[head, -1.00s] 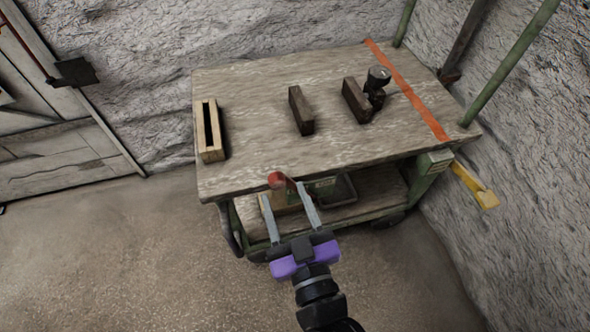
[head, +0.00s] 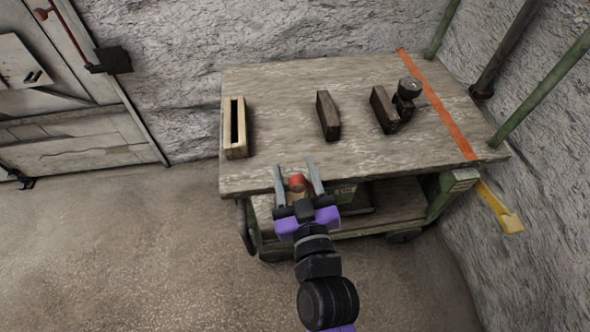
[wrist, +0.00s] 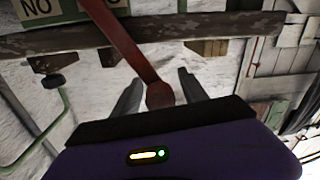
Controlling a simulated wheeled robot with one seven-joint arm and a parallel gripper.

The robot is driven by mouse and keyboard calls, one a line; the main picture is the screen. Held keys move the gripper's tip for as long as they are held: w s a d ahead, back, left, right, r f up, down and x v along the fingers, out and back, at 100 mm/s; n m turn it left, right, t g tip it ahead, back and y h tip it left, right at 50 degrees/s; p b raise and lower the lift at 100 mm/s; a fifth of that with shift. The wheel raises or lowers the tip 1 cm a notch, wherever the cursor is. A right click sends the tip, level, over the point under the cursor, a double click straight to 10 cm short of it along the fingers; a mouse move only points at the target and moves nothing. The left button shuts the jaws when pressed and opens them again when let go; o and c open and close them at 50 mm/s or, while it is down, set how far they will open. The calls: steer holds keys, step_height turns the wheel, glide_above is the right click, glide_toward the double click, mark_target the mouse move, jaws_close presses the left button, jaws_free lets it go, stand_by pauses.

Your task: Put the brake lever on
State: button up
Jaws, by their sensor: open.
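A red lever, which I take for the brake lever (head: 297,183), is at the front edge of the wooden-topped cart (head: 285,165). In the wrist view the red-brown lever (wrist: 128,45) runs down from the top edge, and its rounded end lies between the fingers. My gripper (head: 295,172) is open, with one finger on each side of that end. It also shows in the wrist view (wrist: 158,90), with gaps visible between lever and fingers. The lever's lower mounting is hidden behind my gripper in the head view.
On the cart top stand a slotted wooden block (head: 235,130), a dark block (head: 328,115) and another dark block (head: 384,109) beside a round black-topped piece (head: 408,90). An orange stripe (head: 437,103) crosses the right end. A yellow bar (head: 500,208) sticks out at right. The floor at left is clear.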

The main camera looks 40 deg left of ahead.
jaws_close()
steer(key=shift+s, duration=0.1)
stand_by(1.3)
